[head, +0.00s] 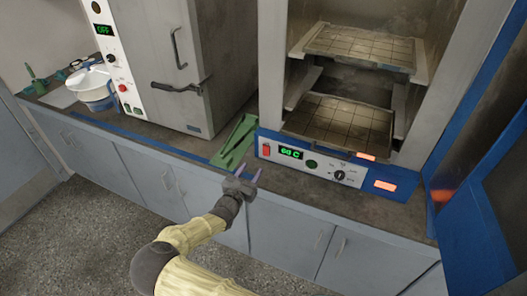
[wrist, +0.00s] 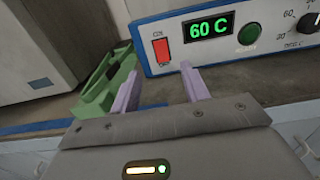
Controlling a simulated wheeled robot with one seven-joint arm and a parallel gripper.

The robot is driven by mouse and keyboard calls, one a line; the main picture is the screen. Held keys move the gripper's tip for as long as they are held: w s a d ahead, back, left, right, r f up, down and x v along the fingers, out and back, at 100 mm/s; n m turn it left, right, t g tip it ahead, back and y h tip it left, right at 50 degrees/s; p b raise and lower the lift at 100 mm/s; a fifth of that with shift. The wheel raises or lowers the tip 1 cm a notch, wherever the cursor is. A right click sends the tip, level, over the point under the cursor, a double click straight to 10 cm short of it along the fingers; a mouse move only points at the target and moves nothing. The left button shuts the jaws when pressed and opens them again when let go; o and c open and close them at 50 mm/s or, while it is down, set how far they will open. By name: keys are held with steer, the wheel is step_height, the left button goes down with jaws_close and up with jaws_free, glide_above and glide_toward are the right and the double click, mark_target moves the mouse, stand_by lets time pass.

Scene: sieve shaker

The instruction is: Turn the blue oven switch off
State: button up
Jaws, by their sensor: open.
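The blue oven (head: 262,136) stands on the counter with a blue-edged front panel and shelves inside. Its display (head: 290,153) reads 60 C in green. The red oven switch (head: 266,150) is at the left end of the panel; it also shows in the wrist view (wrist: 161,50), left of the display. A round green button and a black dial are to the right.
A green rack-like object (head: 236,140) lies on the counter just left of the panel. A grey oven (head: 205,60) with its display reading OFF stands further left. The blue oven's door (head: 485,190) hangs open at right. A white bowl (head: 90,84) sits at far left.

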mark_target(266, 148)
steer(key=p+x, duration=0.1)
steer(key=x, duration=1)
steer(key=shift+w+d+f, duration=0.1)
steer(key=shift+w, duration=0.1)
